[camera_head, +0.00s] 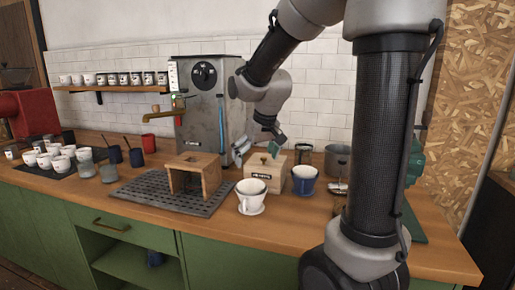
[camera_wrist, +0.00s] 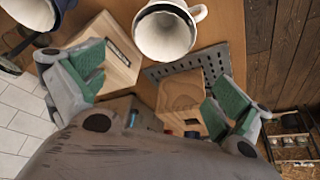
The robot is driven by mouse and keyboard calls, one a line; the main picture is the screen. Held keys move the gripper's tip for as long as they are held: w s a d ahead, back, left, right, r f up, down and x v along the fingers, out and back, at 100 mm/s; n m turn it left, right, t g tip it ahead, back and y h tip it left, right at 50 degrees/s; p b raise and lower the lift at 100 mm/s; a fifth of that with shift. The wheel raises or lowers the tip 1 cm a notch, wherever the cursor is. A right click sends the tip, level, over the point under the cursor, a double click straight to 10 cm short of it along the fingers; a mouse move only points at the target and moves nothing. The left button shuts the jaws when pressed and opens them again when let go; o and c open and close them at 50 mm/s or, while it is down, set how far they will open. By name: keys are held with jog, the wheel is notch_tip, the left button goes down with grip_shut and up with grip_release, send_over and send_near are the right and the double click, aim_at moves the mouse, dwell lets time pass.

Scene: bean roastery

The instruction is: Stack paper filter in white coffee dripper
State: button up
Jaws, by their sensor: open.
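The white coffee dripper (camera_head: 251,204) stands upright near the counter's front edge, right of the black grate. In the wrist view, the white dripper (camera_wrist: 165,35) shows its handle and pale ribbed interior at the top. I cannot pick out a separate paper filter; whether one lines this dripper or the blue one is unclear. My gripper (camera_head: 257,151) is open and empty, with green pads apart, above and behind the white dripper near the wooden box. In the wrist view, my gripper (camera_wrist: 157,88) has its fingers spread on either side, below the dripper in the picture.
A labelled wooden box (camera_head: 262,174) stands behind the white dripper, and a blue dripper (camera_head: 304,182) stands to its right. A wooden stand (camera_head: 194,172) sits on the black grate (camera_head: 150,192). The coffee machine (camera_head: 208,110) rises behind. Cups crowd the left.

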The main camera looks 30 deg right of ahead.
jog(key=s+r, duration=0.6)
jog(key=s, duration=0.3)
jog(key=s+f, duration=0.2)
jog(key=s, duration=1.2)
jog(key=shift+s, duration=0.35)
